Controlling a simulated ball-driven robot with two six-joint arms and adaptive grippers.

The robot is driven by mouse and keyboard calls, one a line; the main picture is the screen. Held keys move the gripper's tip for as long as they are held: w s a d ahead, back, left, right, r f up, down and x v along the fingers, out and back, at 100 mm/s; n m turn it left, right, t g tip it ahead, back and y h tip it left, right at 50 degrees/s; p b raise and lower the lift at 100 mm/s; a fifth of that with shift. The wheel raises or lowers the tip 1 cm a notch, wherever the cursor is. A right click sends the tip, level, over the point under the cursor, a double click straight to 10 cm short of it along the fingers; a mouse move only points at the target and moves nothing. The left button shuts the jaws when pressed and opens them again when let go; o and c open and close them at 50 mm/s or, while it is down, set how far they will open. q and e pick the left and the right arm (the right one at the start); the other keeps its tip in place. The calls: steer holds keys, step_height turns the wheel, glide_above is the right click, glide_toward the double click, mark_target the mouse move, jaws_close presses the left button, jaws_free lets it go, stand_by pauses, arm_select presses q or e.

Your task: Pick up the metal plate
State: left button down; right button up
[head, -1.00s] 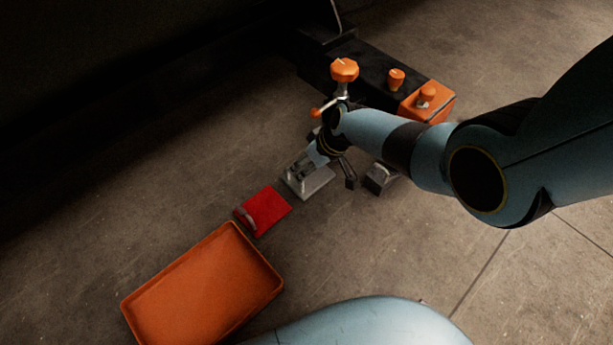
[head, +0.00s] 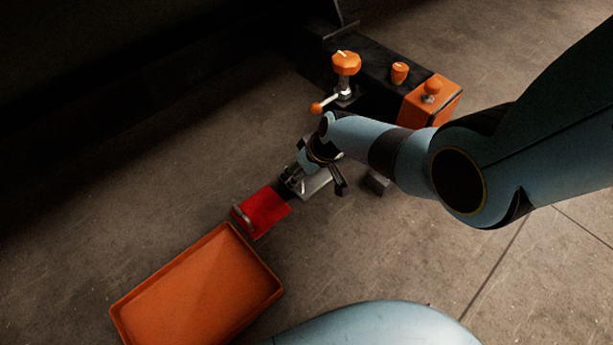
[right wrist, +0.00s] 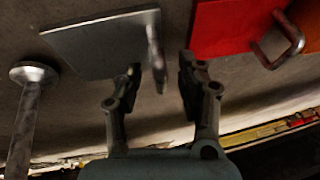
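The grey metal plate (head: 319,185) lies on the floor in the head view, partly hidden under my right gripper (head: 315,181). In the right wrist view the metal plate (right wrist: 100,42) is at the upper left, with an upright handle (right wrist: 156,55) at its right edge. My right gripper (right wrist: 162,75) is open there, its two fingers apart. The handle appears in the gap between the fingertips; I cannot tell how deep it sits. No grip on it shows. My left gripper is not in view.
A red plate (head: 264,214) with a handle lies beside the metal plate. An orange tray (head: 197,290) is at the lower left. A dark stand with orange knobs (head: 346,63) and an orange box (head: 430,102) is behind. A small grey block (head: 376,183) lies right of the gripper.

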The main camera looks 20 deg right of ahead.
steer(key=shift+c, duration=0.5)
jaws_close()
